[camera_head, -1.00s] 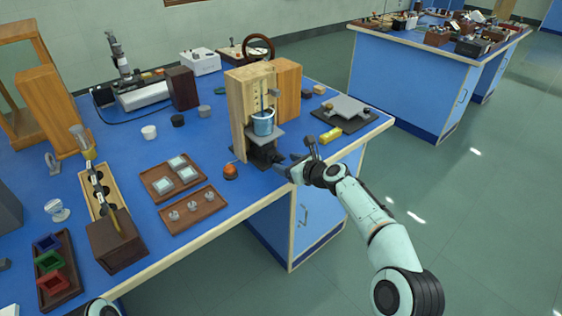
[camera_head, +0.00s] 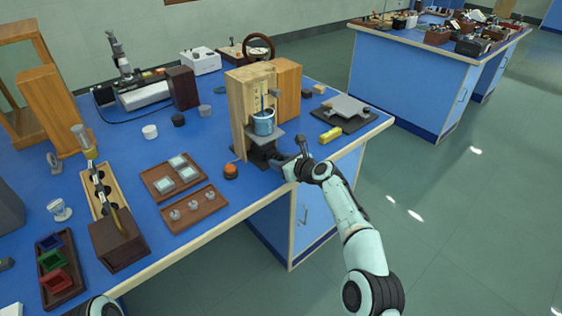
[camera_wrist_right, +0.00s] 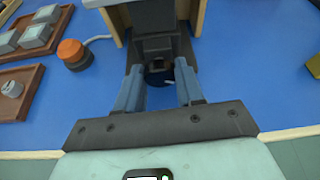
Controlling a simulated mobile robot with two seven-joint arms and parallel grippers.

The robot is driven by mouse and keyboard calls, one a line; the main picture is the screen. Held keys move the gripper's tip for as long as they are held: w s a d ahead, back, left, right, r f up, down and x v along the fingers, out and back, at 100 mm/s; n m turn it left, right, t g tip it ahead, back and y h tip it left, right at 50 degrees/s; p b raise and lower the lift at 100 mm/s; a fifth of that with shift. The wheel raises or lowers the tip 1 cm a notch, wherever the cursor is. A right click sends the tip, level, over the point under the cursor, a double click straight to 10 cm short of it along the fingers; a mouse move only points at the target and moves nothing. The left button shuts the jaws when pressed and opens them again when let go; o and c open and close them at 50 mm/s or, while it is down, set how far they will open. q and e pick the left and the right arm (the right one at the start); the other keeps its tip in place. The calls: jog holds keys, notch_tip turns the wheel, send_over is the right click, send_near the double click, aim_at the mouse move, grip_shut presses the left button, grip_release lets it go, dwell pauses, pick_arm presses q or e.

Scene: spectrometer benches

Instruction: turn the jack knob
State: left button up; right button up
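The lab jack (camera_head: 262,152) stands near the front edge of the blue bench, with a blue beaker (camera_head: 263,123) on its plate. My right gripper (camera_head: 279,166) is low at the jack's front right. In the right wrist view, the two blue-grey fingers of the gripper (camera_wrist_right: 158,84) stand apart, one on each side of the small dark jack knob (camera_wrist_right: 157,67). Whether they touch it cannot be told. In the head view the knob is hidden by the gripper. My left gripper is out of view; only a piece of that arm shows at the bottom left.
A wooden stand (camera_head: 239,107) rises behind the jack. An orange-topped button (camera_head: 231,171) sits left of it, beside trays of small parts (camera_head: 194,210). A yellow block (camera_head: 331,135) and a grey plate device (camera_head: 347,108) lie to the right.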

jog(key=shift+c, duration=1)
jog(key=n+t+h, duration=0.1)
jog(key=n, duration=0.1)
jog(key=shift+s+a+f+n+b, duration=0.1)
jog(key=shift+n+b, duration=0.2)
jog(key=shift+b, duration=0.1)
jog(key=shift+n+t+h, duration=0.3)
jog(key=shift+n+t, duration=0.1)
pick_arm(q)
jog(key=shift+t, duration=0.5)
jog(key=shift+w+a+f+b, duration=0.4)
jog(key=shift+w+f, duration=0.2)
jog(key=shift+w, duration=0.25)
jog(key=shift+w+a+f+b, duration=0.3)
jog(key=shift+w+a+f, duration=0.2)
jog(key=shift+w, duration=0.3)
pick_arm(e)
jog(key=shift+n+t+h, duration=0.3)
jog(key=shift+n, duration=0.4)
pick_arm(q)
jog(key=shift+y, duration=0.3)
